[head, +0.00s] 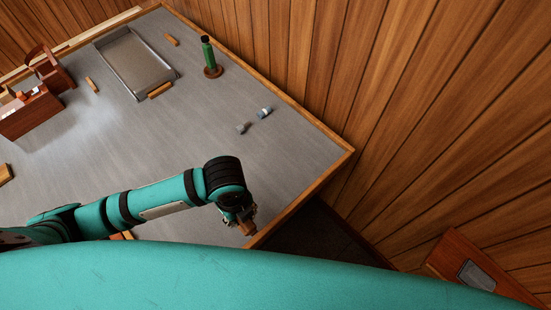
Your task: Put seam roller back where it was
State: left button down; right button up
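My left arm comes in from the left, and its gripper (242,217) points down near the front right edge of the grey-topped table (150,190). A small brown piece (248,229) shows at its fingertips. It is too small to tell whether this is the seam roller or whether the fingers are shut on it. No other thing is clearly the seam roller. Two small cylinders, one grey (242,128) and one blue-white (264,113), lie farther back on the table. My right gripper is not in view.
A metal tray (137,65) lies at the back, with small wooden pieces around it. A green bottle-like thing (208,52) stands on a round brown base. A reddish wooden box (30,112) is at the left. The table's middle is clear. Wood-panelled walls (400,90) stand behind.

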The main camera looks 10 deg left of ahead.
pick_arm(q)
jog(key=shift+w+d+r, duration=0.1)
jog(key=shift+w+d, duration=0.25)
jog(key=shift+w, duration=0.45)
jog(key=w+f+p, duration=0.1)
jog(key=w, duration=0.4)
jog(key=w+f+p, duration=0.1)
jog(key=w+f, duration=0.1)
jog(key=w, duration=0.2)
jog(key=w+a+f+p, duration=0.1)
jog(key=w, duration=0.4)
jog(key=shift+w+f+p, duration=0.3)
jog(key=shift+f+p, duration=0.05)
jog(key=shift+p, duration=0.05)
jog(key=shift+a+f, duration=0.1)
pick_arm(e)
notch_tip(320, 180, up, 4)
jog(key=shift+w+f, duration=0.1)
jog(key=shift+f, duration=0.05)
pick_arm(q)
jog(key=shift+f, duration=0.1)
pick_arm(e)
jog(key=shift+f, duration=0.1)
pick_arm(q)
jog(key=c, duration=1)
grip_release()
jog(key=shift+s, duration=0.1)
jog(key=shift+c, duration=0.2)
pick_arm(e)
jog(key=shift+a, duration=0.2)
